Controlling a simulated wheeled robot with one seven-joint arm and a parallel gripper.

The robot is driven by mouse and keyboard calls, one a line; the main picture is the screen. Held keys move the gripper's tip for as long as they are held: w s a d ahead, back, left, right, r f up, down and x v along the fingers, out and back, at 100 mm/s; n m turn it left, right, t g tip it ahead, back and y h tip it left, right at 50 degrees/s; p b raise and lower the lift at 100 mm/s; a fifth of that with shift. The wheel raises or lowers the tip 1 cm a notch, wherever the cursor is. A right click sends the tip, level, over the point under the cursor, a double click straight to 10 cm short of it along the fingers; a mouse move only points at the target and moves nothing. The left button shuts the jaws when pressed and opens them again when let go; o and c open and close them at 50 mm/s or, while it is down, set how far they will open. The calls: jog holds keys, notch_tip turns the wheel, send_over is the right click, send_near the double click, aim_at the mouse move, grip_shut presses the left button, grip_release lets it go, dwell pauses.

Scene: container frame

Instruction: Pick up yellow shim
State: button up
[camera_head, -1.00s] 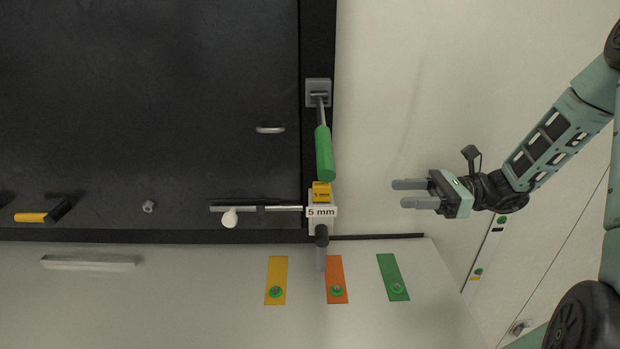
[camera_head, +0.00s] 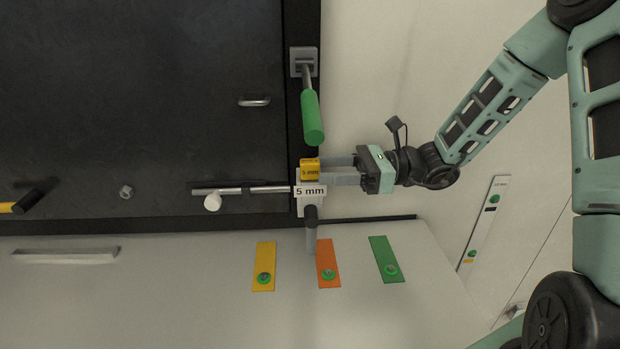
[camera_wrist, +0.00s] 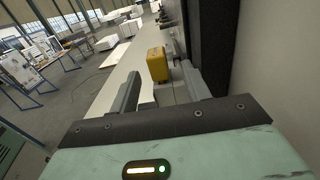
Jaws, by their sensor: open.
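The yellow shim (camera_head: 310,169), a small block marked 5 mm, sits at the frame's edge just above a white "5 mm" label (camera_head: 310,190). It also shows in the wrist view (camera_wrist: 157,64), upright and lined up with the gap between the fingers. My gripper (camera_head: 326,171) is open and comes in from the right, its fingertips at the shim's right side. The wrist view shows both fingers (camera_wrist: 160,76) apart with nothing clamped. I cannot tell whether the tips are beside the shim or just short of it.
A green handle (camera_head: 311,118) hangs just above the shim. Yellow (camera_head: 264,257), orange (camera_head: 327,256) and green (camera_head: 382,251) strips lie below.

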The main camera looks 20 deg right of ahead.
aim_at(319, 171)
jog(key=x, duration=0.1)
jog(key=b+x, duration=0.1)
jog(key=x, duration=0.1)
jog(key=shift+a+f+b, duration=0.25)
jog(key=shift+a+b, duration=0.05)
jog(key=shift+a, duration=0.1)
jog(key=shift+w+a+r, duration=0.15)
jog(key=shift+a, duration=0.1)
grip_shut()
